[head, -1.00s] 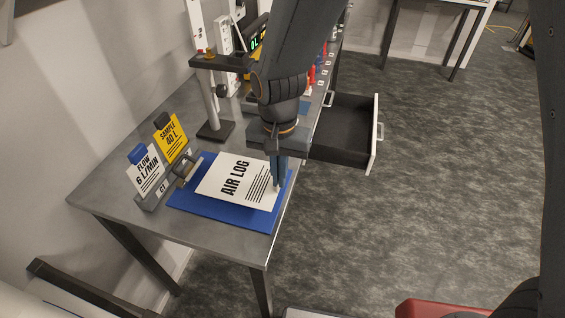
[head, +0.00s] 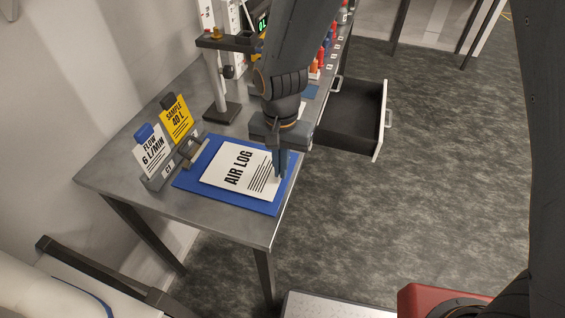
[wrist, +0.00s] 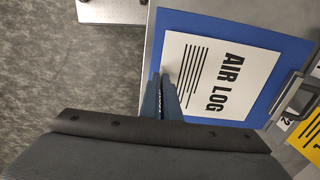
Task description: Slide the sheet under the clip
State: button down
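The white AIR LOG sheet (head: 240,168) lies flat over the blue clipboard (head: 190,179) near the bench's front corner. It also shows in the wrist view (wrist: 217,75). The grey metal clip (head: 193,153) is at the board's left edge, and in the wrist view (wrist: 286,97) it is at the right. A strip of blue board shows between the sheet and the clip. My gripper (head: 279,173) is at the sheet's edge opposite the clip. Its fingers (wrist: 160,80) are close together on that edge, pinching it.
A holder behind the clip carries a white FLOW card (head: 151,158) and a yellow SAMPLE card (head: 177,122). A stand (head: 221,108) rises farther back. An open drawer (head: 352,118) juts out to the right. The bench (head: 120,170) is bare left of the cards.

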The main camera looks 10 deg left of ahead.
aim_at(266, 174)
jog(key=shift+w+a+f, duration=0.15)
jog(key=shift+a, duration=1.85)
jog(key=shift+f, duration=0.2)
jog(key=c, duration=2.5)
grip_release()
jog(key=o, duration=0.6)
jog(key=shift+c, duration=0.2)
